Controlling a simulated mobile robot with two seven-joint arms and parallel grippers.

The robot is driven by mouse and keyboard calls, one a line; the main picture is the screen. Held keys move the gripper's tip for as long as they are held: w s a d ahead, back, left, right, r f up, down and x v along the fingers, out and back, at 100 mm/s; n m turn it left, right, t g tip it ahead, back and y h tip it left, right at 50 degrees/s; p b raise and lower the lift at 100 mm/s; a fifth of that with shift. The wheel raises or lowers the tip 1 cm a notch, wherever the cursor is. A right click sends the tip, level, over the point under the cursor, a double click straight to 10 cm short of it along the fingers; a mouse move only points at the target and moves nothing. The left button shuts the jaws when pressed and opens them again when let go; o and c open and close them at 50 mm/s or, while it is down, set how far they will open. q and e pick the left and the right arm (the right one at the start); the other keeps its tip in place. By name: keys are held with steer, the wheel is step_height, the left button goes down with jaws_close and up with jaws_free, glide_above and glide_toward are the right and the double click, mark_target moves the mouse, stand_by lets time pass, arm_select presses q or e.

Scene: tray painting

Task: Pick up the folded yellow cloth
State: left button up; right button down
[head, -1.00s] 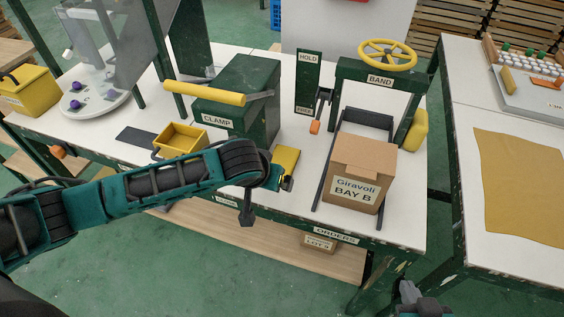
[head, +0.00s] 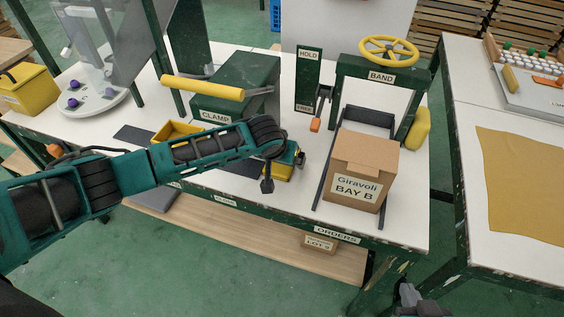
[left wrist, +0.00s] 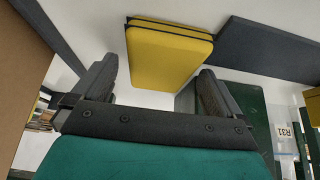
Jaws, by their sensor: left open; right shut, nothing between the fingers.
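The folded yellow cloth (head: 281,173) lies on the white bench, left of the cardboard box, partly hidden behind my left arm's end in the head view. In the left wrist view the cloth (left wrist: 168,58) shows as a thick folded pad with dark lines along its far edge. My left gripper (left wrist: 158,72) is open, with one finger on each side of the cloth's near end in that view; I cannot tell how far above it they are. My right gripper (head: 408,294) is shut and empty, low at the bottom edge, away from the bench.
The cardboard BAY B box (head: 362,170) stands right of the cloth. The green clamp (head: 240,85) with its yellow bar is behind, and a yellow bin (head: 172,130) is to the left. A flat yellow sheet (head: 525,185) covers part of the right table.

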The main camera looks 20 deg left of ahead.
arm_select(q)
steer(key=shift+w+f, duration=0.1)
steer(key=shift+f, duration=0.1)
steer(key=shift+c, duration=0.4)
steer(key=c, duration=1)
step_height(320, 180, up, 4)
steer(key=shift+f+p, duration=0.1)
steer(key=shift+p, duration=0.25)
steer(key=s, duration=1.2)
steer(key=s+p, duration=0.1)
steer(key=s, duration=0.5)
steer(key=shift+a, duration=0.35)
